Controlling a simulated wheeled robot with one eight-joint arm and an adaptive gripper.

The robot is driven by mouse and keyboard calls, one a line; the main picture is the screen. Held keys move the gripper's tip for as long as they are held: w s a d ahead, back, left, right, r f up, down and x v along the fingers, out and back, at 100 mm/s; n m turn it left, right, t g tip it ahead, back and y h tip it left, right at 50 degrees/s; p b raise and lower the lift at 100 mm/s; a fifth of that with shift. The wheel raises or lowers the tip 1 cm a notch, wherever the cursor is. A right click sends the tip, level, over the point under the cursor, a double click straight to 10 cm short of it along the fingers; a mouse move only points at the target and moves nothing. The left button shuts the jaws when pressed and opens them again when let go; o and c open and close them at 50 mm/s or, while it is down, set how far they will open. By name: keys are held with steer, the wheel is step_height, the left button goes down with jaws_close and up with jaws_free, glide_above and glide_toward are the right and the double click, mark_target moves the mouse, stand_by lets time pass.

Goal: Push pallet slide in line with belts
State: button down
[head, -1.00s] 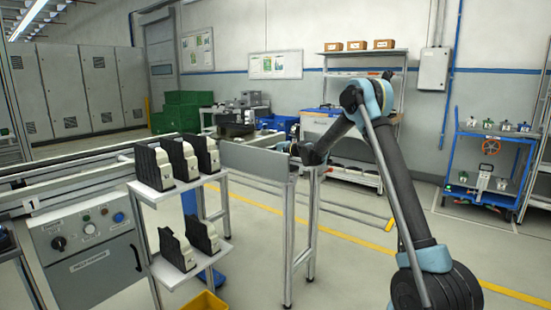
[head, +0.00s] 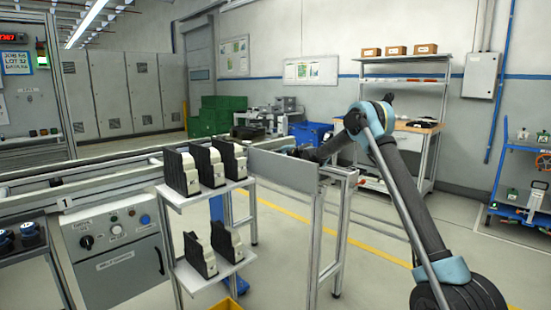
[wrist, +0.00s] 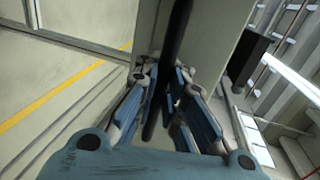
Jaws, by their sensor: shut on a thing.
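The pallet slide appears as a grey upright panel (head: 283,170) on a metal frame, to the right of the belts. The belt line (head: 105,162) runs from the left towards the panel's left end, partly hidden by the small rack. My gripper (head: 299,152) is behind the panel's top edge, so its fingers are mostly hidden in the head view. In the wrist view my gripper (wrist: 165,85) is closed around a dark bar (wrist: 178,35) beside a grey flat face. I cannot tell exactly how the slide lines up with the belts.
A small rack (head: 205,190) with several black-and-cream units stands in front of the belt end. A control cabinet (head: 118,245) is at lower left. A workbench with shelves (head: 405,125) stands behind my arm. A blue cart (head: 525,180) is at far right. Floor right of the frame is clear.

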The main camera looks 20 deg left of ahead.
steer(key=shift+w+d, duration=0.1)
steer(key=shift+w, duration=0.05)
steer(key=c, duration=1.7)
jaws_free()
steer(key=shift+o, duration=0.2)
steer(key=v, duration=1.2)
steer(key=shift+f, duration=0.1)
